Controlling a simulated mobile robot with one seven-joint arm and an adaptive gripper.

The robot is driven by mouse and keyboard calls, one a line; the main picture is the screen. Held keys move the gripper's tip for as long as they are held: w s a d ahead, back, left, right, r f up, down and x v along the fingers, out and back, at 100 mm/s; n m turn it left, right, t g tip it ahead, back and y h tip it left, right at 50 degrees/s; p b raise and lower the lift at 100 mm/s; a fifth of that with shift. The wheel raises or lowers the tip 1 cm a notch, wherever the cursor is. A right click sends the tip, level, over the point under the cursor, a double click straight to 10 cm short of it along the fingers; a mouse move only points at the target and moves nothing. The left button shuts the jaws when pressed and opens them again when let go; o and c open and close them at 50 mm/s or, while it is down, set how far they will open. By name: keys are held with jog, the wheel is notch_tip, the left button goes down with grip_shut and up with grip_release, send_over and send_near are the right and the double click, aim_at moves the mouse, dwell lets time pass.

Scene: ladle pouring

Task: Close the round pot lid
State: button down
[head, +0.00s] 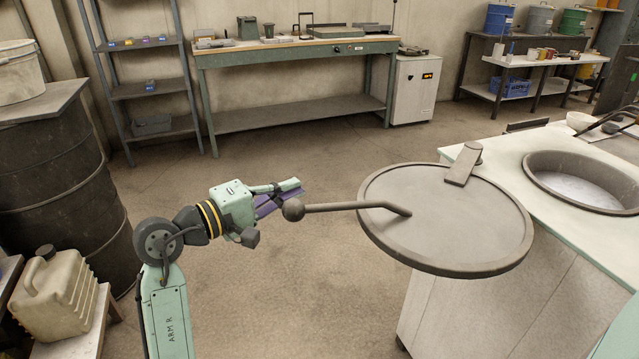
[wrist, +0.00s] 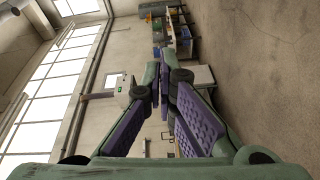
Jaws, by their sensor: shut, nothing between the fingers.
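The round pot lid (head: 446,222) is a grey disc swung out to the left of the pot, on a hinge arm (head: 464,163) at the counter's edge. A rod handle (head: 350,207) with a ball knob (head: 293,209) at its end sticks out to the left from the lid. The round pot (head: 585,182) is set into the counter at the right and stands uncovered, with pale contents. My gripper (head: 296,189) is shut and empty, just above and beside the knob in the head view. Whether it touches the knob cannot be told. The wrist view shows my purple-padded fingers (wrist: 166,88) together, without lid or knob.
The white counter (head: 574,232) holds the pot. A dark barrel (head: 62,185) and a beige canister (head: 57,293) stand at the left. A green workbench (head: 295,50) and a shelf rack (head: 140,75) line the back wall. The floor between is clear.

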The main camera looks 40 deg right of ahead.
jog(key=s+d+p, duration=0.3)
jog(key=d, duration=0.8)
jog(key=shift+s+f+p, duration=0.2)
jog(key=shift+f+p, duration=0.15)
jog(key=shift+f, duration=0.1)
